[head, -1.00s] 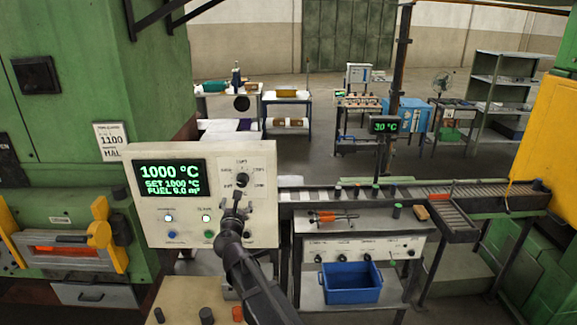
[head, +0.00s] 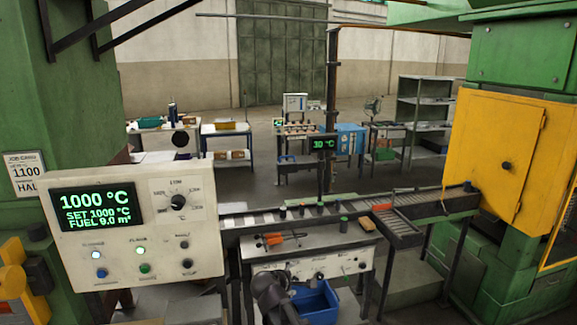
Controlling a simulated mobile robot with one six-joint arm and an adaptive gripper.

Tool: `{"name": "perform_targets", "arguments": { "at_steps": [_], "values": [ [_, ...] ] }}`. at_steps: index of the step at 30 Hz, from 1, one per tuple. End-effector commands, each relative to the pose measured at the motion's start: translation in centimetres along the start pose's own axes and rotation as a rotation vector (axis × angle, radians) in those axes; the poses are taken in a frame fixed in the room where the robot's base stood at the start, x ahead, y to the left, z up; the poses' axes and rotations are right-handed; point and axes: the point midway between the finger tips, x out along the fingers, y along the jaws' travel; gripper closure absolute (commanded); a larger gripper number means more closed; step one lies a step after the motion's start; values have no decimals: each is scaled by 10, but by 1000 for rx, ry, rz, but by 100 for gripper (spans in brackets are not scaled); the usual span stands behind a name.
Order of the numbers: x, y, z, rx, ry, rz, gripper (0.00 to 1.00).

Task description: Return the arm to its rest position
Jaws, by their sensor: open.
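A dark part of my arm (head: 275,300) shows at the bottom middle, in front of the blue bin. I cannot make out any fingers of my gripper on it. The white control panel (head: 138,226) stands at the left, and no part of my arm touches it in the picture. Its display (head: 95,209) reads 1000 °C, SET 1000 °C and a fuel value of about 9.0. The black dial (head: 178,202) is at its upper right. Two lamps on the panel are lit.
A bench (head: 305,264) with orange-handled tongs (head: 274,239) stands behind my arm. The blue bin (head: 316,303) is below it. A roller conveyor (head: 404,228) runs toward a yellow cabinet (head: 500,160) at the right. A green furnace wall (head: 85,100) borders the left.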

Motion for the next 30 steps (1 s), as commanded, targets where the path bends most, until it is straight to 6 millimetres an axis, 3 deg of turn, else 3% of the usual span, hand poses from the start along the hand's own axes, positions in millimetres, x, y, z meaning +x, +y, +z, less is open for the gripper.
{"name": "perform_targets", "arguments": {
  "at_steps": [1,9,18,24,30],
  "values": [
    [12,-23,18,82,-19,-58,3],
    [40,-117,86,539,-129,-379,3],
    [39,-215,135,1003,-288,-726,3],
    [28,-253,150,1211,-377,-900,3],
    [22,-265,155,1287,-415,-971,3]
  ]
}}
